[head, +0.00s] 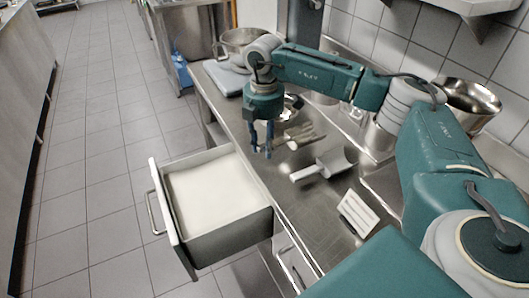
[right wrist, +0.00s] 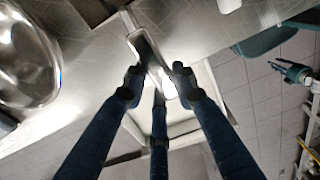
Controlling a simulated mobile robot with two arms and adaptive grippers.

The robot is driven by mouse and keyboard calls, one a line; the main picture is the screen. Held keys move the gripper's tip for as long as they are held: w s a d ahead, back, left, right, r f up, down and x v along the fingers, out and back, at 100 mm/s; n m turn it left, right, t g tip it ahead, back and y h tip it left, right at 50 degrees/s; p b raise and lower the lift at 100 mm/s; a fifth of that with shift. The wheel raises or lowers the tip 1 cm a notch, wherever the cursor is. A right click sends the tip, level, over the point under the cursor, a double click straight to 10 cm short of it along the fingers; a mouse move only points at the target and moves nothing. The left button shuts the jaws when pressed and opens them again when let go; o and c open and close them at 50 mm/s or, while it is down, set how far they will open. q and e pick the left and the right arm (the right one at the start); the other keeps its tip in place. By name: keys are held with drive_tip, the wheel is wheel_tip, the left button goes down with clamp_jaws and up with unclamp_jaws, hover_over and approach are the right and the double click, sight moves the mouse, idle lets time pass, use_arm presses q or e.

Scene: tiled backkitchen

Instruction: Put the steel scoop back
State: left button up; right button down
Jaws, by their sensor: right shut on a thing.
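My right gripper (head: 262,152) points down over the counter's front edge beside the open drawer (head: 236,231), which has pale contents. In the right wrist view its fingers (right wrist: 155,82) are closed around the steel scoop (right wrist: 148,52), a shiny trough-shaped piece that reaches away from the drawer. In the head view the scoop is hard to make out; a pale metallic shape (head: 306,136) just right of the fingers seems to be it. My left gripper (right wrist: 296,73) shows small at the right of the right wrist view, away from the counter; its jaws are too small to judge.
A light scoop with a pale handle (head: 304,174) lies on the counter (head: 300,218), near a white card (head: 358,214). A shiny bowl (right wrist: 28,62) and pots stand farther back. Tiled floor (head: 105,190) left of the drawer is clear.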

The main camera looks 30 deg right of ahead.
wheel_tip(320, 180, down, 4)
drive_tip(key=shift+r+p, duration=0.15)
drive_tip(key=shift+p, duration=0.25)
drive_tip(key=shift+f, duration=0.25)
drive_tip(key=shift+f, duration=0.15)
drive_tip(key=c, duration=1.4)
unclamp_jaws()
